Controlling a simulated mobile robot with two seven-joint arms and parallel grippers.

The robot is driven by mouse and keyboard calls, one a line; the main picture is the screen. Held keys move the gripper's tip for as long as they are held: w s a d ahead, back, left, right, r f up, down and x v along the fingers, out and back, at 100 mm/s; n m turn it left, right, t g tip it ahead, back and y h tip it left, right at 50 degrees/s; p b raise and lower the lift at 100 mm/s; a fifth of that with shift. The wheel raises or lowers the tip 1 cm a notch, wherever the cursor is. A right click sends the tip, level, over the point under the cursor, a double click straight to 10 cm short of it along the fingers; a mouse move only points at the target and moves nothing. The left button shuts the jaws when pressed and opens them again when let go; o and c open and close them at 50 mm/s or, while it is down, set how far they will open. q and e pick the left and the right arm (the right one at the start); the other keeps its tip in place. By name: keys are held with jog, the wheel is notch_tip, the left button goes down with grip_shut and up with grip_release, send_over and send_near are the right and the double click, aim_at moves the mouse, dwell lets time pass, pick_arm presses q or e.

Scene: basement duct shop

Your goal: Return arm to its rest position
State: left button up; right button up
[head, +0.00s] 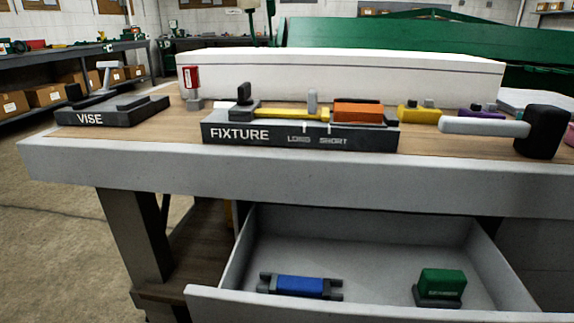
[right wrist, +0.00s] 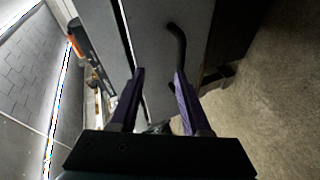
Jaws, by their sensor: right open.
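My right gripper (right wrist: 159,72) shows in the right wrist view, with two purple fingers apart and nothing between them. Its fingertips point toward a grey panel (right wrist: 155,25) with a dark curved handle (right wrist: 179,45). Whether the fingers touch the handle is hard to tell, but they look apart from it. Neither gripper shows in the head view, and the left gripper is in no view.
In the head view, an open drawer (head: 350,243) sticks out below the workbench (head: 300,178), holding a blue part (head: 300,286) and a green block (head: 441,283). A fixture (head: 300,138), a vise (head: 112,112) and a black-headed mallet (head: 543,132) stand on top. Floor is clear at left.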

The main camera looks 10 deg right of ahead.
pick_arm(q)
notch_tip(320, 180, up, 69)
jog(key=p, duration=6.5)
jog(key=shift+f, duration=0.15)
pick_arm(e)
jog(key=s+r+m+g, duration=0.2)
jog(key=r+m+g, duration=0.3)
jog(key=r, duration=3)
jog(key=s+r+m+g, duration=0.2)
jog(key=r+m+g, duration=0.3)
jog(key=r, duration=3.1)
jog(key=m, duration=0.3)
jog(key=shift+s+m+g, duration=0.25)
jog(key=shift+m+g, duration=0.05)
